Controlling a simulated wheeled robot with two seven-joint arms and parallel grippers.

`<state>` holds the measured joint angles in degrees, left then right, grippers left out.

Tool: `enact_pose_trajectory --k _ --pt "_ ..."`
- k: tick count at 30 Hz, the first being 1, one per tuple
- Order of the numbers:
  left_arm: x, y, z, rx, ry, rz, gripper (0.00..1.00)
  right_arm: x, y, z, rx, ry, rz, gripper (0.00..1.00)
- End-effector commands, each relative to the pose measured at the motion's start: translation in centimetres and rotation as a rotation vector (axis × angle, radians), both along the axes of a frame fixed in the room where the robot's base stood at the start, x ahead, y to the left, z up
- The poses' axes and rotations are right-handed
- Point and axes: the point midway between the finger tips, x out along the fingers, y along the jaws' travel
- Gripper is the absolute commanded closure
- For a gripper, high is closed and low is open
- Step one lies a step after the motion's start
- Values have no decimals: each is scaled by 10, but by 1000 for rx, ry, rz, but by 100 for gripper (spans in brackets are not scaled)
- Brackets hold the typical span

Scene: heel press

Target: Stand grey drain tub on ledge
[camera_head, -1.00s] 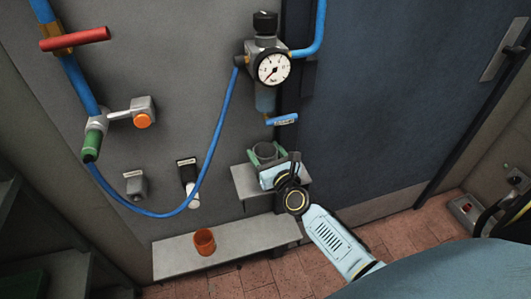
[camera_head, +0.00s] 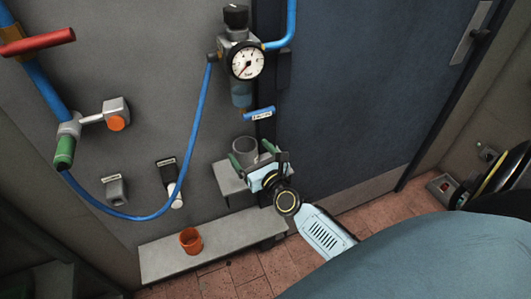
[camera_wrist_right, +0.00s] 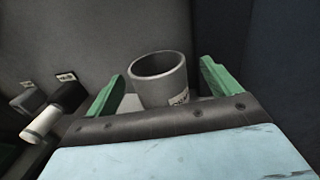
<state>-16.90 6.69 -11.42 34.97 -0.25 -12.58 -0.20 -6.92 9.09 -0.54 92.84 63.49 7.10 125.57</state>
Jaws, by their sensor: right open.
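The grey drain tub (camera_head: 245,147) stands upright on the small upper ledge (camera_head: 226,178) under the pressure gauge. In the right wrist view the tub (camera_wrist_right: 160,75) shows an open round top and a small label, and it sits between and beyond the green fingertips. My right gripper (camera_head: 255,158) is open, with its green fingers apart on either side of the tub; in the wrist view gaps show between the tub and both fingers (camera_wrist_right: 162,92). The tub's lower part is partly hidden by the gripper in the head view. My left gripper is not in view.
An orange cup (camera_head: 190,240) stands on the lower shelf (camera_head: 160,262). The pressure gauge (camera_head: 246,61) with its blue-handled valve (camera_head: 259,113) hangs above the ledge. A blue hose (camera_head: 196,130) loops across the wall at left. A dark blue door (camera_head: 370,90) is at right.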

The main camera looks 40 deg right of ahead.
Motion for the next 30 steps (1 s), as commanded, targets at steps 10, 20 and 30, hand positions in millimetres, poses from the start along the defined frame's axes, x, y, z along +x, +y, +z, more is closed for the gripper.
enact_pose_trajectory --k 10,20,30 --pt "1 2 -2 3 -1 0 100 -74 10 -1 1 3 10 12" --pt "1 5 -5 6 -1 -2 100 -103 14 1 2 1 11 12" --pt "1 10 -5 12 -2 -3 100 -106 17 -30 -158 77 35 12"
